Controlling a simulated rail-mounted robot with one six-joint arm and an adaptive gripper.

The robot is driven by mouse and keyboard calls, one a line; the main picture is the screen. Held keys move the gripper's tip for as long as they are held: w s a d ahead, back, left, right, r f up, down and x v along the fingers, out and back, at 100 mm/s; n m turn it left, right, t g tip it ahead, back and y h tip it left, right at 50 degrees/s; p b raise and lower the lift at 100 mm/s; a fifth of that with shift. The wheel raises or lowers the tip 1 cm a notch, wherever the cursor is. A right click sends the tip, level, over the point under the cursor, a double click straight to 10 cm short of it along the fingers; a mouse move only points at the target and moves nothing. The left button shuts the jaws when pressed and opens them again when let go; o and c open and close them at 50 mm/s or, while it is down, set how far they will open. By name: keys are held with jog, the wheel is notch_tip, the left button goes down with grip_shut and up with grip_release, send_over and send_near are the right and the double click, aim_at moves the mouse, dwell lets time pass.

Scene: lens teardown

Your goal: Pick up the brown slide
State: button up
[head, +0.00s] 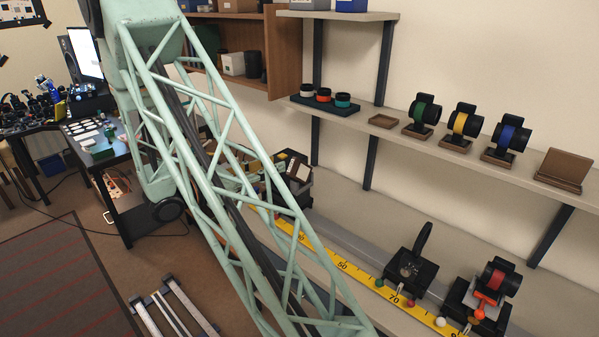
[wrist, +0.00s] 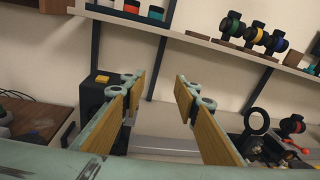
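My gripper (wrist: 159,88) is open in the wrist view, its two tan-padded fingers apart with only wall and grey bench behind the gap. In the head view my arm hides much of the middle. Several brown pieces lie on the wall shelf; I cannot tell which is the brown slide. A flat empty brown piece (head: 383,121) lies left of the lenses. Brown bases hold the green (head: 415,131), yellow (head: 455,144) and blue (head: 497,158) ringed lenses. A larger brown piece (head: 562,171) stands at the right. My gripper touches none of these.
A yellow-scaled rail (head: 343,267) runs along the bench below. It carries a black holder (head: 411,272) and a red-ringed lens (head: 498,280). A black box with a yellow top piece (wrist: 102,79) stands behind my left finger. Three ringed pieces sit on a dark tray (head: 325,106).

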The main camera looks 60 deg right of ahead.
aim_at(293, 159)
jog(key=w+d+f+n+t+h, duration=0.1)
jog(key=w+d+f+n, duration=0.1)
jog(key=f, duration=0.4)
jog(key=shift+w+d+n+t, duration=0.35)
jog(key=shift+w+n, duration=0.25)
jog(key=shift+w, duration=0.6)
jog(key=shift+s+d, duration=0.25)
jog(key=shift+d, duration=1.15)
jog(key=shift+s+d, duration=0.2)
jog(key=shift+d, duration=1.2)
jog(key=shift+s+d, duration=0.25)
jog(key=shift+d, duration=1.15)
jog(key=shift+d, duration=0.1)
jog(key=shift+s+d+b, duration=0.2)
jog(key=shift+s+d, duration=0.05)
jog(key=shift+d, duration=1)
jog(key=shift+s+d+b, duration=0.2)
jog(key=shift+d, duration=1.05)
jog(key=shift+c, duration=0.7)
grip_shut()
